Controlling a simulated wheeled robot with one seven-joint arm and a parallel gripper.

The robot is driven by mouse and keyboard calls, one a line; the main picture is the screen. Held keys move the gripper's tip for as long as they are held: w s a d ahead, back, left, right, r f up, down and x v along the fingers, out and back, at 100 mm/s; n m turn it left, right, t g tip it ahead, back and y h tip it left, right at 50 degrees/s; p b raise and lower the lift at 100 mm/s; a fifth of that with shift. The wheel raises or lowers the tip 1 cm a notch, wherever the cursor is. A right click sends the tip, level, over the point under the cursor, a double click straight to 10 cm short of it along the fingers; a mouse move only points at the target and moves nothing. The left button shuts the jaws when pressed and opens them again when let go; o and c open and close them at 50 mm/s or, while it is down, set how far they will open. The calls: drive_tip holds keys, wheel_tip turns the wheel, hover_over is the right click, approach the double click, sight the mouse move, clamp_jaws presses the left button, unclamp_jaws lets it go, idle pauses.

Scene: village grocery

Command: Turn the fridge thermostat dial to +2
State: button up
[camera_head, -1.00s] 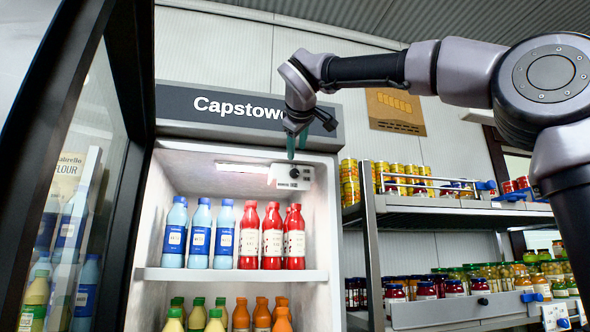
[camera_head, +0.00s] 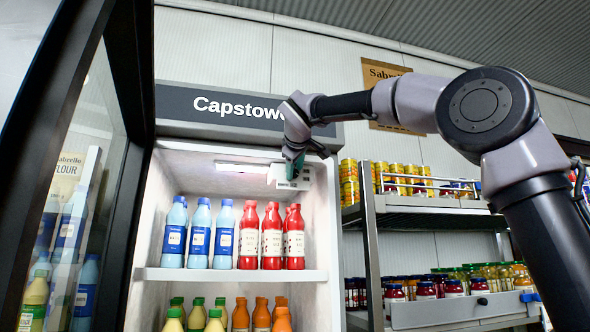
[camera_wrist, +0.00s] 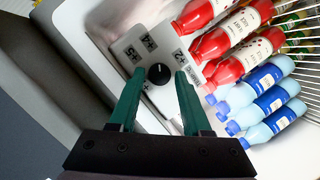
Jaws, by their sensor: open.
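The black round dial (camera_wrist: 160,74) sits on a pale thermostat panel (camera_wrist: 128,46) in the wrist view. The panel carries printed marks around the dial, among them +5, +4 and +2 (camera_wrist: 181,56). In the head view the panel (camera_head: 290,184) hangs at the upper right inside the open fridge. My gripper (camera_wrist: 159,76) is open, with its green fingers either side of the dial in the wrist view; I cannot tell whether they touch it. In the head view my gripper (camera_head: 293,166) is at the panel and hides the dial. The dial's pointer cannot be made out.
Blue bottles (camera_head: 200,235) and red bottles (camera_head: 272,238) stand on the fridge shelf (camera_head: 230,274) below the panel. The fridge's glass door (camera_head: 100,130) stands open at the left. A shelf rack (camera_head: 430,215) with jars and cans is on the right.

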clamp_jaws()
drive_tip(key=shift+d+m, duration=0.1)
drive_tip(key=shift+m, duration=0.2)
drive_tip(key=m+y, duration=0.1)
drive_tip(key=m, duration=0.1)
drive_tip(key=m+g+y, duration=0.1)
drive_tip(key=m, duration=0.1)
drive_tip(key=shift+w+d, duration=0.1)
drive_tip(key=shift+d, duration=0.1)
drive_tip(key=m+y, duration=0.2)
drive_tip(key=m, duration=0.2)
drive_tip(key=shift+d+g, duration=0.1)
drive_tip(key=shift+g, duration=0.2)
drive_tip(key=shift+y, duration=0.3)
unclamp_jaws()
